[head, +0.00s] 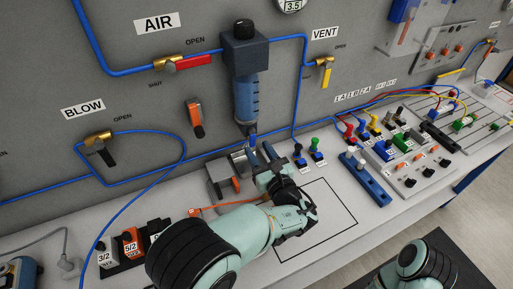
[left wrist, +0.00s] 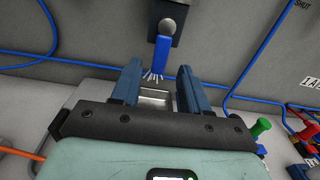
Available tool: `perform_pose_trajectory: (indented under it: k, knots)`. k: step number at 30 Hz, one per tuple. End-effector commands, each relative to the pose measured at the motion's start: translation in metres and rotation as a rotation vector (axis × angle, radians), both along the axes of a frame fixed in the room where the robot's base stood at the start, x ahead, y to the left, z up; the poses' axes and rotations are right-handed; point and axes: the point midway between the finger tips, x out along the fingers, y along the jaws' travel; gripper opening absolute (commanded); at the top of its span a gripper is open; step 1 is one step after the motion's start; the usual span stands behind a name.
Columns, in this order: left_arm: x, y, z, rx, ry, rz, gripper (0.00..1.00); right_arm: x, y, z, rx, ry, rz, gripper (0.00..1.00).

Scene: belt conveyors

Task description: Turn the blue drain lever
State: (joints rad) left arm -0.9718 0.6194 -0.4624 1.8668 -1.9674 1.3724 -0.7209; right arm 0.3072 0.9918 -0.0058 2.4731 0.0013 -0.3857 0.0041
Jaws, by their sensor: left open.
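The blue drain lever (left wrist: 161,55) hangs below the dark underside of the filter unit in the left wrist view. My left gripper (head: 261,155) is open, just below and in front of the bowl. In the left wrist view its two blue fingers (left wrist: 157,85) are spread on either side of the line of the lever, which shows beyond their tips. Thin white streaks show beside the lever's lower end. My right gripper is not visible.
A metal cup (left wrist: 155,96) shows between my left fingers, under the lever. Blue tubing runs on the grey panel around the filter. A clear outlined rectangle (head: 335,215) lies on the bench.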

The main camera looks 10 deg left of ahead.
Motion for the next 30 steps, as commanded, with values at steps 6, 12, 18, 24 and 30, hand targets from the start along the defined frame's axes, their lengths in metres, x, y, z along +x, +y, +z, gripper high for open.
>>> perform_pose_trajectory:
  k: [6,12,18,24,30]
  knots:
    - [-0.042,-0.03,-0.001,-0.001,0.001,-0.006,0.45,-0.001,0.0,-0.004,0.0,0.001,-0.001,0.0]
    - [-0.075,-0.051,0.0,-0.001,0.001,-0.004,0.45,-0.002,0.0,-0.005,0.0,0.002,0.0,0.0]
    - [-0.091,-0.061,0.0,-0.001,0.001,-0.001,0.45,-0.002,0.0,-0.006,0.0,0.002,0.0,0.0]
    - [-0.093,-0.063,0.0,-0.001,0.001,-0.001,0.45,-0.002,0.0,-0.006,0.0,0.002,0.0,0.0]
    - [-0.093,-0.063,0.0,-0.001,0.001,-0.001,0.45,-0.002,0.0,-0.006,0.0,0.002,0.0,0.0]
